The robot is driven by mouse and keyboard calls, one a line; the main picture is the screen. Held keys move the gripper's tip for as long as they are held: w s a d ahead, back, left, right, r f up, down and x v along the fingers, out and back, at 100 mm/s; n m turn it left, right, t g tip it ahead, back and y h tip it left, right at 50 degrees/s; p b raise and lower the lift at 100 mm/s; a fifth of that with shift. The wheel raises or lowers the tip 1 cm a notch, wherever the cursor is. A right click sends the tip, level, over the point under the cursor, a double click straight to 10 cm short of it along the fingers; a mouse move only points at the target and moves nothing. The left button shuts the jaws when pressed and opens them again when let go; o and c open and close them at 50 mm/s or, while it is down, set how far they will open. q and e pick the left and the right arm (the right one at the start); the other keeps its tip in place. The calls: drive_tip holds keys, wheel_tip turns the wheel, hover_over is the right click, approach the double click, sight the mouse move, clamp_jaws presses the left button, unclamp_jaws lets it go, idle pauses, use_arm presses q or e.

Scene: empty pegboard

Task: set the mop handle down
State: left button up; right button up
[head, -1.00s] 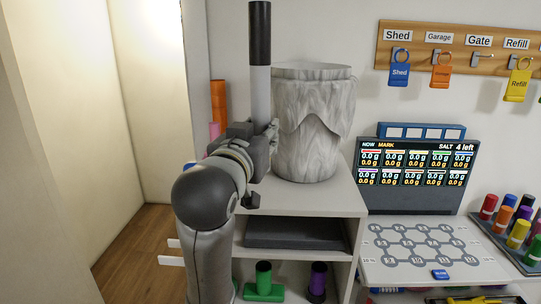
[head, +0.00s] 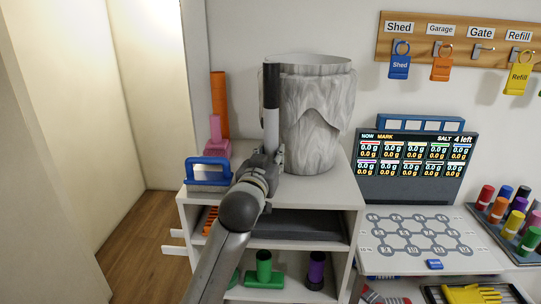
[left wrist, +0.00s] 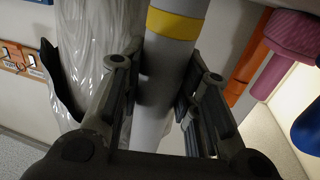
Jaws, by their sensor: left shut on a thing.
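The mop handle (head: 271,122) is a grey upright rod with a black top end, just left of the marbled bin. My left gripper (head: 268,158) is shut on it near the front of the white shelf top. In the left wrist view the handle (left wrist: 165,80) passes between both fingers (left wrist: 158,95) and has a yellow band. The handle's lower end is hidden behind my gripper and arm, so I cannot tell if it touches the shelf. My right gripper is not in view.
The grey marbled bin (head: 313,120) stands close to the handle's right on the white shelf unit (head: 315,190). A blue-handled block (head: 208,172), a pink object (head: 215,140) and an orange post (head: 220,105) stand left. A screen (head: 416,165) is further right.

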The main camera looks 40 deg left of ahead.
use_arm(q)
drive_tip(key=shift+s+f, duration=0.2)
drive_tip(key=shift+f, duration=0.05)
drive_tip(key=shift+w+f, duration=0.1)
drive_tip(key=o, duration=1)
drive_tip(key=shift+o, duration=0.2)
